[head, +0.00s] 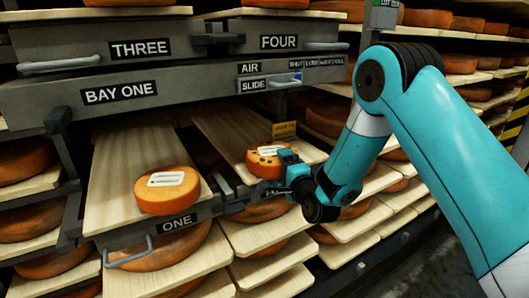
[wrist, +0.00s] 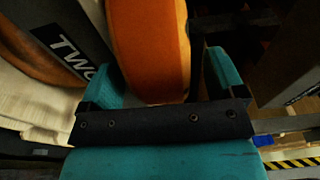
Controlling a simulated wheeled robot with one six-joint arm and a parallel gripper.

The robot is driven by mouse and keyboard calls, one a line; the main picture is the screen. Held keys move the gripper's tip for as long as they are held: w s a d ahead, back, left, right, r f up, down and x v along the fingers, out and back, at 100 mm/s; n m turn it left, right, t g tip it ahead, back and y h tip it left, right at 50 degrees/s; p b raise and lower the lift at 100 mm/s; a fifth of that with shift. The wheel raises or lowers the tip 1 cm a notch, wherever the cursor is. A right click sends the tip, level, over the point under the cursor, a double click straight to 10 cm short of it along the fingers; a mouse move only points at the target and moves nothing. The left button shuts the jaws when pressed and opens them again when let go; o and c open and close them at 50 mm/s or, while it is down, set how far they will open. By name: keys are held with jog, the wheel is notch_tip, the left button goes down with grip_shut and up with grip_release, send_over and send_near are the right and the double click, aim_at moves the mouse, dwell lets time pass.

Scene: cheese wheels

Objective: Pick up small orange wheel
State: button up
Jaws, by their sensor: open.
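A small orange wheel (head: 262,163) with dark marks on top lies on the wooden board beside the one marked ONE. My gripper (head: 284,160) is at its right front side, and the gripper partly hides the wheel. In the wrist view the orange wheel (wrist: 150,45) reaches in between the two teal fingers of my gripper (wrist: 165,80). The left finger is close to the wheel; a dark gap shows between the wheel and the right finger. The jaws are open. Contact cannot be told. Another small orange wheel (head: 167,190) with a white label lies on board ONE.
A grey panel marked TWO (wrist: 65,40) stands left of the fingers in the wrist view. The grey BAY ONE beam (head: 160,92) runs above the boards. Larger wheels (head: 165,250) fill the shelves below. A dark floor (head: 420,255) shows at the lower right.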

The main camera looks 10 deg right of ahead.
jog(key=shift+a, duration=0.1)
jog(key=shift+d, duration=0.2)
jog(key=shift+d+f, duration=0.1)
jog(key=shift+d, duration=0.05)
jog(key=c, duration=1.5)
jog(key=shift+r, duration=0.2)
jog(key=shift+c, duration=0.6)
